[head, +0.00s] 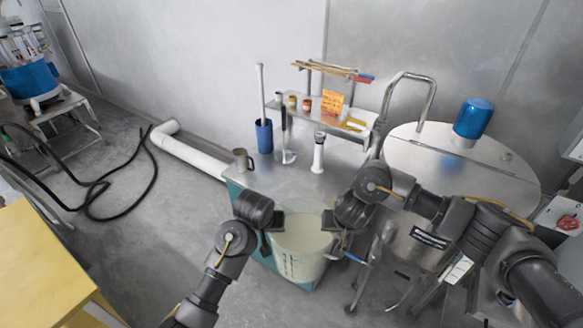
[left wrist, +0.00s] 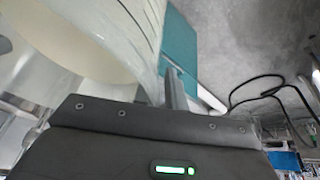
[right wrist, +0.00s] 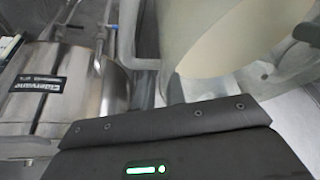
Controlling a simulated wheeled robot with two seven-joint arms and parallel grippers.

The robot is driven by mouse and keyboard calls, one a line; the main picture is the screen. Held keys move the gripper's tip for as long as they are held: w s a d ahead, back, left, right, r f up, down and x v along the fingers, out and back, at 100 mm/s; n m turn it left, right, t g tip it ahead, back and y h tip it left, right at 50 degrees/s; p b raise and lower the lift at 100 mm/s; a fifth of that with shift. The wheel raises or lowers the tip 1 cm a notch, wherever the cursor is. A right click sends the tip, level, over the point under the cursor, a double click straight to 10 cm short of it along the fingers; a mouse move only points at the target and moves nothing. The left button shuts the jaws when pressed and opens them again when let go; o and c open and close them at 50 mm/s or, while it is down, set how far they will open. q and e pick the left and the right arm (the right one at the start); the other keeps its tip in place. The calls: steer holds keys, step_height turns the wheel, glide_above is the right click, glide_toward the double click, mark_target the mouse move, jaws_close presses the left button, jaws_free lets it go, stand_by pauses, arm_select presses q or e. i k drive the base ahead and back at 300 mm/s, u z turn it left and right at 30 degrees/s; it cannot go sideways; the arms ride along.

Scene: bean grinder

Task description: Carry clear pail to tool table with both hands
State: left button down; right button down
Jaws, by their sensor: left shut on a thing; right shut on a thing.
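The clear pail (head: 298,250) is a translucent bucket with pale cream contents, held upright between my two grippers in the head view. My left gripper (head: 276,222) is shut on its left rim and my right gripper (head: 328,222) is shut on its right rim. The pail also shows close up in the left wrist view (left wrist: 112,38) and the right wrist view (right wrist: 185,45). The tool table (head: 310,178), with a metal top and teal side, stands right behind the pail. The pail hides part of the table's front. The fingertips are largely hidden.
On the table stand a metal mug (head: 243,160), a blue cup (head: 264,136) with a white rod, a white-handled tool (head: 318,153) and a raised shelf (head: 330,117) with small jars. A steel tank (head: 460,160) is at the right. The table's front middle looks clear.

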mark_target(301, 188)
steer(key=i, duration=1.25)
